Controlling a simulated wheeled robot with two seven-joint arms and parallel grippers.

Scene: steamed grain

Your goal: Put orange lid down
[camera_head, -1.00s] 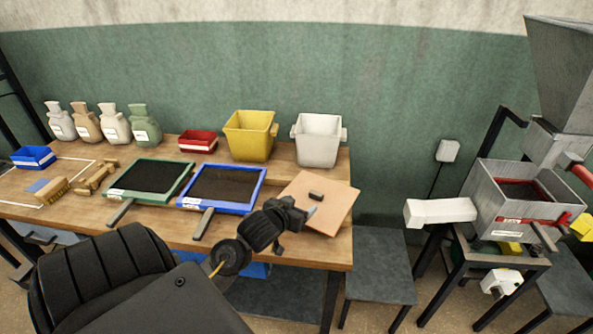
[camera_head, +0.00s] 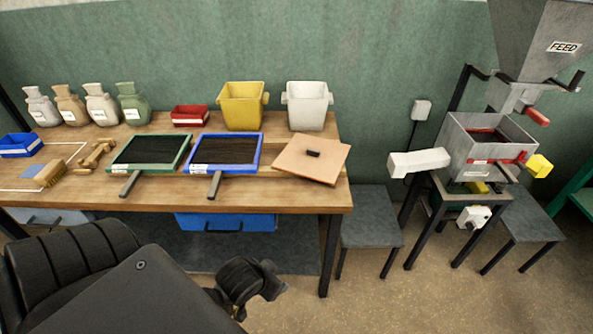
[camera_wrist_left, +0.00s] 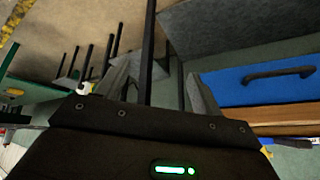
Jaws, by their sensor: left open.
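The orange lid (camera_head: 312,170), a flat square plate with a small black knob, lies on the right end of the wooden table (camera_head: 290,198). It sits to the right of the blue-framed tray and in front of the white bucket. My left gripper (camera_head: 272,280) is below and in front of the table edge, apart from the lid. The left wrist view shows its two fingers (camera_wrist_left: 158,82) spread with nothing between them. The lid is not visible in that view. My right gripper is not in view.
A blue-framed tray (camera_head: 258,170), green-framed tray (camera_head: 187,150), yellow bucket (camera_head: 241,108) and white bucket (camera_head: 306,108) stand on the table. A blue drawer (camera_head: 228,222) is below. A grey stool (camera_head: 371,226) and a feed machine (camera_head: 485,165) are at right.

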